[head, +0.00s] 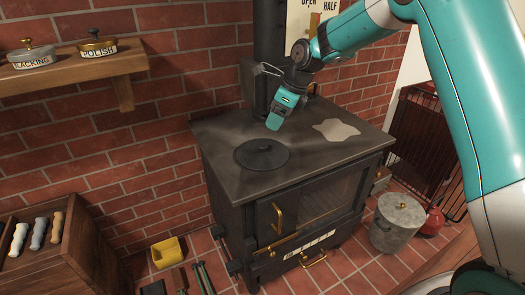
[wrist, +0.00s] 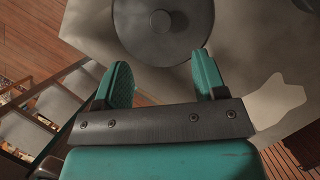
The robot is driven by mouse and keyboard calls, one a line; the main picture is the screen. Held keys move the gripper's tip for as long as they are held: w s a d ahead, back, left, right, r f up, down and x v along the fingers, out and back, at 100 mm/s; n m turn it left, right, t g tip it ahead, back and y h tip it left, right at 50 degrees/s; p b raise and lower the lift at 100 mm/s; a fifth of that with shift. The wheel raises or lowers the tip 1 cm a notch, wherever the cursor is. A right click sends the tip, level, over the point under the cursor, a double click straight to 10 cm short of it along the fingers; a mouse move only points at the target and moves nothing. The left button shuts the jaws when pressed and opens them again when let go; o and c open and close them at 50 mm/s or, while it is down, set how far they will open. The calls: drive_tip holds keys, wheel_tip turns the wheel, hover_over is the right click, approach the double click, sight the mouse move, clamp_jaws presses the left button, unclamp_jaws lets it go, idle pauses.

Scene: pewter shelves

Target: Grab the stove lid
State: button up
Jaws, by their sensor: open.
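The stove lid (head: 262,155) is a round dark disc with a small central knob, lying flat on the left part of the black stove top (head: 222,136). In the wrist view the lid (wrist: 185,40) is at the top of the picture, beyond my fingertips, with its knob (wrist: 161,20) visible. My gripper (head: 275,122) is above the stove top, close to the lid's upper right side. Its two teal fingers (wrist: 163,78) are apart with nothing between them. It does not appear to touch the lid.
A pale patch (head: 337,130) marks the stove top to the right. A stovepipe (head: 270,40) rises at the back against the brick wall. A wooden shelf (head: 60,70) holds labelled tins at left. A grey lidded bin (head: 396,222) stands on the floor at right.

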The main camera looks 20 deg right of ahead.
drive_tip(key=p, duration=0.1)
hover_over(263, 144)
drive_tip(key=s+d, duration=0.2)
drive_tip(key=f, duration=0.5)
drive_tip(key=shift+w+a, duration=0.2)
drive_tip(key=shift+a, duration=0.05)
drive_tip(key=shift+p+x, duration=1.6)
drive_tip(key=shift+x, duration=1.1)
drive_tip(key=shift+d, duration=0.1)
clamp_jaws()
